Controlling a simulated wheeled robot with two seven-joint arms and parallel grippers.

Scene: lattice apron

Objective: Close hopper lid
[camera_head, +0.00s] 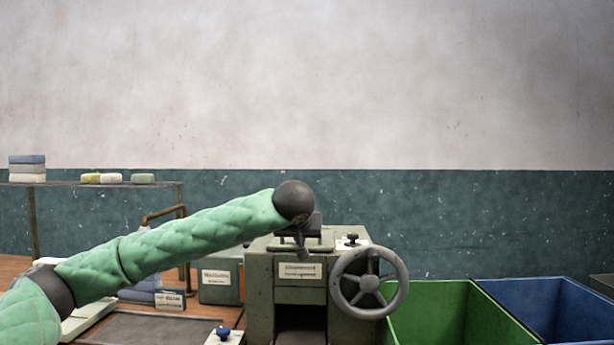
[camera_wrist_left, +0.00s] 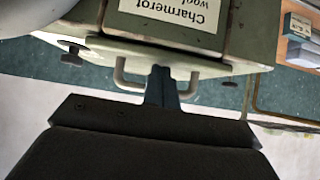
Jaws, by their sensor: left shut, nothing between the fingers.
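The grey-green machine (camera_head: 262,300) with a label and a handwheel stands at centre in the head view. Its pale lid (camera_wrist_left: 210,68) lies along the top in the left wrist view, which shows the machine upside down; it looks flat on the box. A bent metal handle (camera_wrist_left: 122,80) is on it. My left gripper (camera_head: 302,250) is at the machine's top, its arm coming from the left. In the wrist view its fingers (camera_wrist_left: 162,80) are shut and empty, overlapping the middle of the handle; contact is unclear. My right gripper is not in view.
A grey handwheel (camera_head: 368,283) sticks out at the machine's right. Open green (camera_head: 430,310) and blue (camera_head: 555,305) bins stand right of it. A shelf (camera_head: 100,185) with folded cloths is at the left. A blue-knobbed box (camera_head: 224,336) stands in front.

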